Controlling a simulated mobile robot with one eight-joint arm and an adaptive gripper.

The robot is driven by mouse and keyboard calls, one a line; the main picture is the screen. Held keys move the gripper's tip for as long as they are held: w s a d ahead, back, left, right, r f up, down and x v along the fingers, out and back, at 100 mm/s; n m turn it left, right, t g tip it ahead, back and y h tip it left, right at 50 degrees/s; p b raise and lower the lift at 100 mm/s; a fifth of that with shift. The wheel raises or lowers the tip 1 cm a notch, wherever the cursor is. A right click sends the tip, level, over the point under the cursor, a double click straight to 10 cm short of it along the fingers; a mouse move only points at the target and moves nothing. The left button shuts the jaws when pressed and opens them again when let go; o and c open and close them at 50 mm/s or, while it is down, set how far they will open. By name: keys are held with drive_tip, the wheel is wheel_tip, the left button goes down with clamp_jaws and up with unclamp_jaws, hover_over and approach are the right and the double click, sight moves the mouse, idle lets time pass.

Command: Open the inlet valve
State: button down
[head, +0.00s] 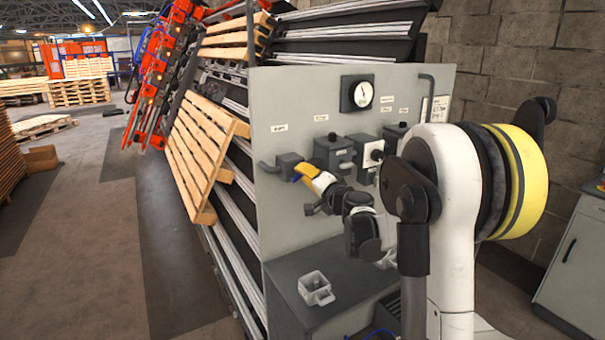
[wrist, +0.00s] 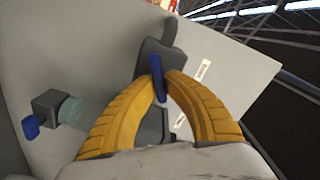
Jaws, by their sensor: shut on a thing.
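The inlet valve (head: 289,161) is a dark grey block on a pipe at the left of the grey panel. In the wrist view the valve body (wrist: 163,50) is at the top centre, with a flat blue handle (wrist: 156,68) standing out from it. My gripper (head: 301,173) reaches the valve from the right; its yellow fingers (wrist: 161,86) close around the blue handle from both sides. In the head view only a little of the blue handle (head: 296,178) shows beside the fingertips. The lower part of the handle lies between the fingers, and I cannot tell its exact angle from the head view.
The upright panel (head: 280,98) carries a round gauge (head: 357,92) and several dark units right of the valve. A wooden pallet (head: 200,145) leans close at the left. A second blue knob (wrist: 30,127) shows in the wrist view.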

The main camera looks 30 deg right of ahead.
drive_tip(key=m, duration=0.6)
drive_tip(key=shift+d+f, duration=0.1)
drive_tip(key=shift+f, duration=0.15)
idle(0.3)
drive_tip(key=c, duration=1.5)
unclamp_jaws()
drive_tip(key=shift+o, duration=0.2)
drive_tip(key=s, duration=1.2)
drive_tip(key=shift+d, duration=0.2)
